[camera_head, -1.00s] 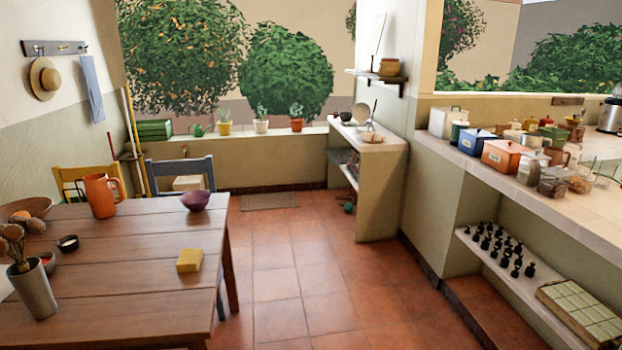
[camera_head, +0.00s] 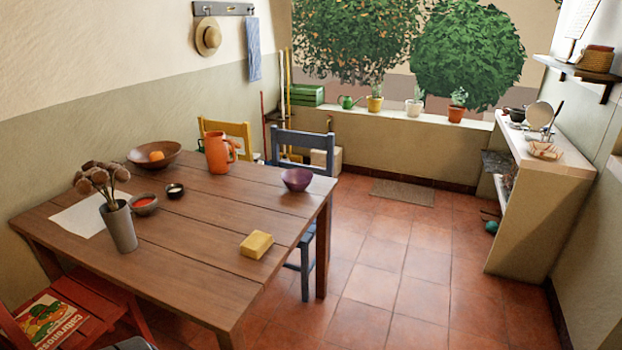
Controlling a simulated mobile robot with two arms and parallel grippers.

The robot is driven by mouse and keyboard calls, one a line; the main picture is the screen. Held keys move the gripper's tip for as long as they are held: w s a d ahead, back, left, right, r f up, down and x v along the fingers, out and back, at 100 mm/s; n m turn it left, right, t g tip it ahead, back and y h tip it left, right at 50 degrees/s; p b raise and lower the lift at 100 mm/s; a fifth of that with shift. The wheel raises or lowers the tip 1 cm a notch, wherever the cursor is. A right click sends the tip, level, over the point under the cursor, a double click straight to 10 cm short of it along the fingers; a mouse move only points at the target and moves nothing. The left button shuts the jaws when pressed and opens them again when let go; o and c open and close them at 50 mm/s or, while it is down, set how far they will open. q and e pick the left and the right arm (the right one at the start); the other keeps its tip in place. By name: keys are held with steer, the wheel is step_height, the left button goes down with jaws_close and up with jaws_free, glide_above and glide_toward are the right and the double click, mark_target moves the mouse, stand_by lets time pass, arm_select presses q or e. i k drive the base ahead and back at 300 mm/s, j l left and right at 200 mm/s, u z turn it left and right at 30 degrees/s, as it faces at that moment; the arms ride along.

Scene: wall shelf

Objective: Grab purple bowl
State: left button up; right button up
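The purple bowl (camera_head: 297,180) sits upright on the wooden table (camera_head: 190,235), near its far right corner, in front of the blue chair (camera_head: 303,150). Its inside looks empty from here. Neither of my grippers shows in the head view, so I cannot see whether they are open or shut.
On the table are an orange jug (camera_head: 218,153), a brown bowl (camera_head: 154,155), a yellow block (camera_head: 257,245) and a vase of dried flowers (camera_head: 119,226). A red chair (camera_head: 85,315) stands at the near left. The tiled floor (camera_head: 395,275) right of the table is clear.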

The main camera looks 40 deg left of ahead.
mark_target(297, 180)
steer(key=i+u, duration=0.45)
steer(key=i+l+u, duration=0.1)
steer(key=i+u, duration=0.35)
steer(key=i+l+u, duration=0.2)
steer(key=u, duration=0.25)
steer(key=i+l, duration=0.05)
steer(key=i, duration=0.05)
